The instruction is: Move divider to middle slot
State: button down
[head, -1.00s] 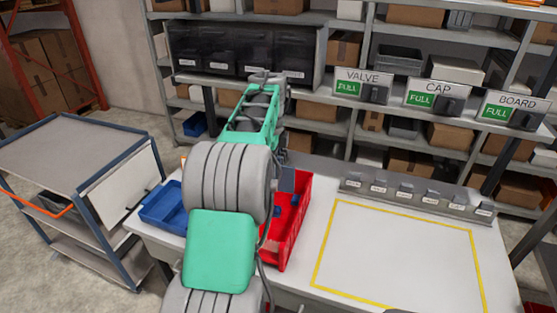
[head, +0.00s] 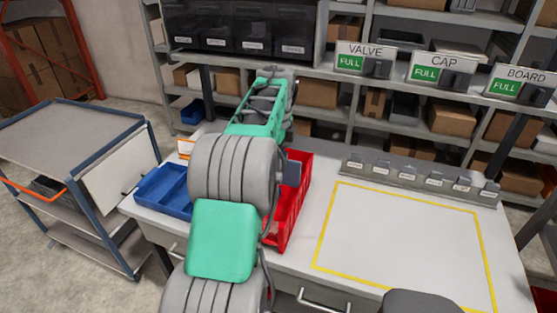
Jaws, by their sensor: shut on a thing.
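A long red bin (head: 291,215) stands on the white worktable, partly hidden behind my arm. I cannot make out a divider or the slots inside it. A small flat grey-blue piece (head: 291,172) sticks out to the right of my arm, over the bin. I cannot tell whether it is the divider or part of my wrist. My gripper's fingers are hidden behind my arm's large grey joint.
A blue two-compartment tray (head: 165,190) sits left of my arm. A yellow outline (head: 405,197) marks a clear area on the right, with a grey labelled rack (head: 425,177) behind it. A cart (head: 75,140) stands left. VALVE, CAP and BOARD signs (head: 436,68) read FULL.

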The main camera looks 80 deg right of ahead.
jog(key=shift+f+b, duration=1.35)
jog(key=shift+f, duration=0.6)
jog(key=shift+f+b, duration=1.35)
jog(key=shift+f, duration=1.7)
jog(key=c, duration=1.4)
grip_release()
jog(key=shift+o, duration=0.2)
jog(key=shift+r, duration=0.1)
notch_tip(320, 180, up, 8)
jog(key=shift+f, duration=0.15)
